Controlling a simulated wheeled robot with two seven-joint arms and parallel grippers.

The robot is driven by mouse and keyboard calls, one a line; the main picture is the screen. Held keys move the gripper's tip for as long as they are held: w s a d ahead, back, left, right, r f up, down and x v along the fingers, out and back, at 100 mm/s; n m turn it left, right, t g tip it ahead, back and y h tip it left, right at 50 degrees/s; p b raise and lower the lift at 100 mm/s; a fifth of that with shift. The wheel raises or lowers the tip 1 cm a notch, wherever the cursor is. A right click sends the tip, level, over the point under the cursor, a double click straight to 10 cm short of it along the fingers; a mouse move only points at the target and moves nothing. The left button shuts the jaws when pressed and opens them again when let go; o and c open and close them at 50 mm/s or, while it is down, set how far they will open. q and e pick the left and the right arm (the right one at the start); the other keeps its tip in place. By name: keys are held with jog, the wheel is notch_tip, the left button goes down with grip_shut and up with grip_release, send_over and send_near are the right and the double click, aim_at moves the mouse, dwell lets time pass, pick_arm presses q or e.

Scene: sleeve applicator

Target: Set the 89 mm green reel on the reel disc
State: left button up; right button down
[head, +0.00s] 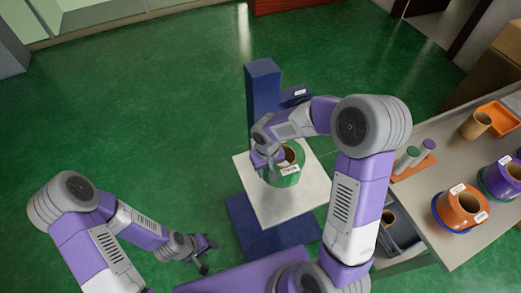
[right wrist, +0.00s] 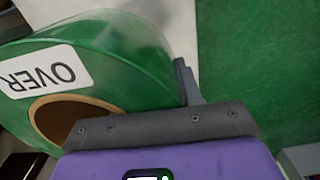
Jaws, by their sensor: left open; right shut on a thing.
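The green reel (head: 287,178) has a brown core and a white label. It is over the white square plate (head: 305,205) of the blue applicator stand. My right gripper (head: 270,160) is shut on the reel's wall, on its left side in the head view. In the right wrist view the reel (right wrist: 130,65) fills the upper left, its label reads OVER upside down, and a dark gripper finger (right wrist: 187,85) lies against it. I cannot make out a disc under the reel, nor whether the reel rests or hangs. My left gripper (head: 205,255) is open and empty, lower left of the stand.
The stand's dark blue column (head: 263,90) rises behind the plate. On the right bench (head: 430,225) are an orange reel (head: 460,209), a purple reel (head: 500,181), an orange tray (head: 500,118) with a brown core, and an orange rack (head: 414,168) with small cylinders. Green floor at left is clear.

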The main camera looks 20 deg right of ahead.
jog(key=w+a+r+n, duration=0.4)
jog(key=a+r+n, duration=0.4)
jog(key=a, duration=0.4)
jog(key=w+a+f+n, duration=0.3)
jog(key=n, duration=0.1)
jog(key=s+d+r+m, duration=0.5)
jog(key=d+r+m, duration=0.1)
jog(key=r+m, duration=0.25)
jog(key=w+a+m, duration=0.4)
jog(key=w+a, duration=0.3)
jog(key=a, duration=0.1)
jog(key=s+d+f+n, duration=0.1)
jog(key=f+n, duration=0.3)
jog(key=n, duration=0.4)
jog(key=s+d+f+n, duration=0.1)
jog(key=d+f+n, duration=0.2)
jog(key=n, duration=0.6)
notch_tip(320, 180, down, 2)
jog(key=shift+s+f, duration=0.1)
jog(key=shift+s, duration=0.1)
jog(key=shift+d, duration=0.1)
